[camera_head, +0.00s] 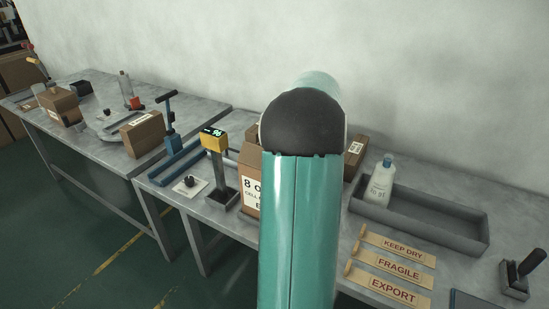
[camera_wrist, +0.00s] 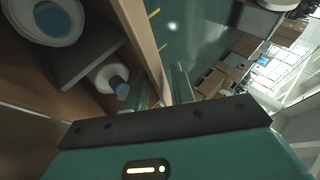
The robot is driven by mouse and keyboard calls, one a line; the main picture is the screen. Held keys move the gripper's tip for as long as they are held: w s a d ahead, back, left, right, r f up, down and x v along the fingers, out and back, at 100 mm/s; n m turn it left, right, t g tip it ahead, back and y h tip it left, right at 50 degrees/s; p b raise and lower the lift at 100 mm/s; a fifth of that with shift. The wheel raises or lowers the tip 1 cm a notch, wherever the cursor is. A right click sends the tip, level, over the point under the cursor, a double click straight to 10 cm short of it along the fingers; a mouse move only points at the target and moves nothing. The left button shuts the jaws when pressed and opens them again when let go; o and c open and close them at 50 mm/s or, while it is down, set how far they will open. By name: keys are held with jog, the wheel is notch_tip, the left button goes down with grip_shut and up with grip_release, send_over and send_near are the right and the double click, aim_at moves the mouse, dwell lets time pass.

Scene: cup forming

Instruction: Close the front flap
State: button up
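A cardboard box (camera_head: 250,182) with a white label starting "8 O" stands on the near bench in the head view, mostly hidden behind my teal arm. Its flaps cannot be made out there. The wrist view looks into an open cardboard box (camera_wrist: 142,38) holding white cylinders with blue ends (camera_wrist: 108,80) and a grey divider (camera_wrist: 82,50). In the wrist view, my gripper (camera_wrist: 161,84) has teal fingers on either side of a cardboard edge. I cannot tell whether they touch it, or whether that edge is the front flap. My gripper is hidden in the head view.
A grey tray (camera_head: 420,216) with a white bottle (camera_head: 380,182), several wooden label stamps (camera_head: 398,247) and a black-handled stamp (camera_head: 518,277) lie to the right. A second bench (camera_head: 85,135) with boxes is farther left.

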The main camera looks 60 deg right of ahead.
jog(key=v, duration=1.3)
jog(key=shift+d+r, duration=0.15)
jog(key=shift+r, duration=0.2)
jog(key=shift+s, duration=0.1)
